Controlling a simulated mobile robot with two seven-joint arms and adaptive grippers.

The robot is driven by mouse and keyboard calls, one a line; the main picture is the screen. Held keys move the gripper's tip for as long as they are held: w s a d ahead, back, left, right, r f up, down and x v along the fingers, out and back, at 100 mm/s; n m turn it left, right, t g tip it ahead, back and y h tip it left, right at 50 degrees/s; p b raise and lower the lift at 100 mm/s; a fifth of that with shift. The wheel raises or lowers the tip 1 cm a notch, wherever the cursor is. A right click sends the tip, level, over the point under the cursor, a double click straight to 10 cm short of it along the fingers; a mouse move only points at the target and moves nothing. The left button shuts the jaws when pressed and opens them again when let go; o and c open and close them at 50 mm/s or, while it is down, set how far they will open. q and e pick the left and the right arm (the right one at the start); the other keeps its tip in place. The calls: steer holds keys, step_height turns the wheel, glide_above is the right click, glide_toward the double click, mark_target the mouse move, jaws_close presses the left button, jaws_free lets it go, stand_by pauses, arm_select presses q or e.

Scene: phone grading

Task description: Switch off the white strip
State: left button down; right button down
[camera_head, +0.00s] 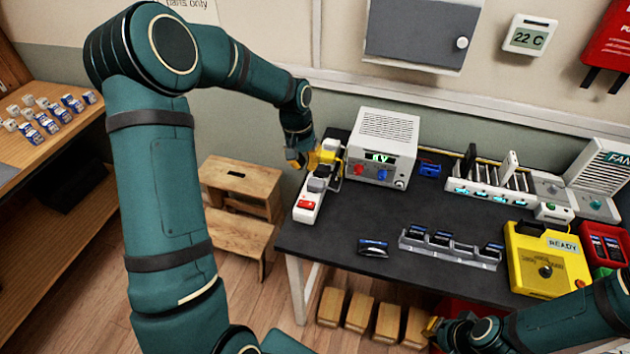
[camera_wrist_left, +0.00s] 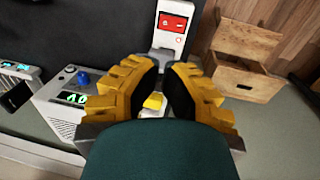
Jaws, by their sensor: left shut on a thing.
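The white strip (camera_head: 306,209) lies along the left edge of the dark table, with a red switch (camera_head: 306,204) at its near end. The switch looks lit in the left wrist view (camera_wrist_left: 174,23). My left gripper (camera_head: 322,160) is over the far part of the strip. In the left wrist view its dark-padded fingers (camera_wrist_left: 163,92) close around a small yellow piece (camera_wrist_left: 153,102), which looks like a plug on the strip. The fingers hide much of it. My right gripper (camera_head: 438,328) is low at the table's front edge, partly cut off; its opening is unclear.
A white power supply (camera_head: 385,143) with a green display stands right beside the left gripper. A grey phone rack (camera_head: 450,249), a loose phone (camera_head: 373,247) and a yellow tester (camera_head: 545,262) are on the table. A wooden step stool (camera_head: 240,190) stands left of the table.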

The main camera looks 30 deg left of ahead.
mark_target(314, 205)
arm_select(q)
steer(key=f, duration=0.4)
steer(key=d+f, duration=0.1)
steer(key=f, duration=0.4)
steer(key=d+f+b, duration=0.1)
steer(key=f, duration=0.3)
steer(key=shift+w+f, duration=0.15)
steer(key=shift+f, duration=0.05)
arm_select(e)
steer(key=shift+s+f, duration=0.25)
steer(key=shift+f, duration=0.4)
arm_select(q)
steer(key=shift+d+f+y+b, duration=0.1)
steer(key=shift+f+y+b, duration=0.35)
steer(key=shift+b, duration=0.5)
steer(key=shift+d+f+g+y+b, duration=0.15)
steer(key=shift+f+g+y+b, duration=0.2)
steer(key=shift+y+b, duration=0.65)
steer(key=shift+s+h, duration=0.2)
steer(key=shift+h, duration=0.05)
arm_select(e)
steer(key=shift+g, duration=0.3)
steer(key=f, duration=0.1)
steer(key=s+f, duration=0.1)
steer(key=f, duration=0.2)
steer(key=shift+s+a, duration=0.1)
steer(key=shift+s, duration=0.15)
steer(key=shift+r, duration=0.1)
arm_select(q)
steer(key=shift+r, duration=0.1)
